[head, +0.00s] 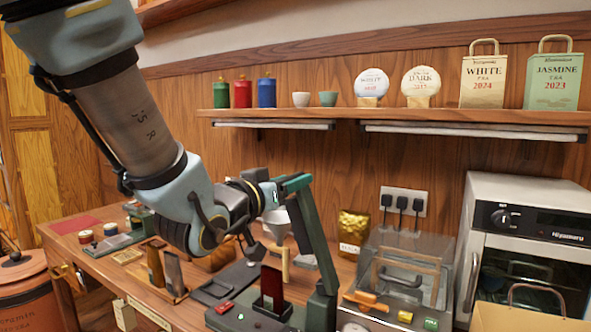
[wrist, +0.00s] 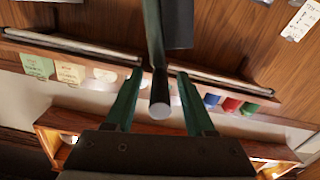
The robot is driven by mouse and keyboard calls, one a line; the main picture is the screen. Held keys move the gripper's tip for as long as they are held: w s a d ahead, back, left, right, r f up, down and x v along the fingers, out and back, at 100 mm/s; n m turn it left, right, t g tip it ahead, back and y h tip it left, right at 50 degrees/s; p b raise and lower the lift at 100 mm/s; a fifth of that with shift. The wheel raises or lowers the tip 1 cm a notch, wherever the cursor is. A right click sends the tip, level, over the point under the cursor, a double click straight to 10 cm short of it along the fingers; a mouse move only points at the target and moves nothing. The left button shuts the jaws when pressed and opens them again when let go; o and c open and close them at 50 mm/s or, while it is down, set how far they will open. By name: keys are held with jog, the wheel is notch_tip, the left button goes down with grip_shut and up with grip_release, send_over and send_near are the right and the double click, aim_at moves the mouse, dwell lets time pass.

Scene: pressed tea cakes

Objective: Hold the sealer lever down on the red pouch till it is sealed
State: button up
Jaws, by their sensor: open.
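The heat sealer (head: 318,310) stands at the front of the counter, with a dark base and a green frame. Its green lever (head: 312,225) is raised, angling up and left. The red pouch (head: 272,283) stands upright on the base, below the raised lever. My gripper (wrist: 160,74) is open, with one green finger on each side of the lever's dark round handle (wrist: 160,103). I cannot tell whether either finger touches it. In the head view my wrist hides part of the handle.
A clear-lidded machine (head: 400,280) and a white oven (head: 530,235) stand to the right. A gold bag (head: 353,230) is behind. Wooden holders (head: 168,275) lie to the left. A shelf (head: 400,115) with tins, cups and bags runs above.

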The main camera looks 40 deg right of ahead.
jog(key=shift+x, duration=1.05)
jog(key=shift+c, duration=0.2)
grip_shut()
dwell(0.5)
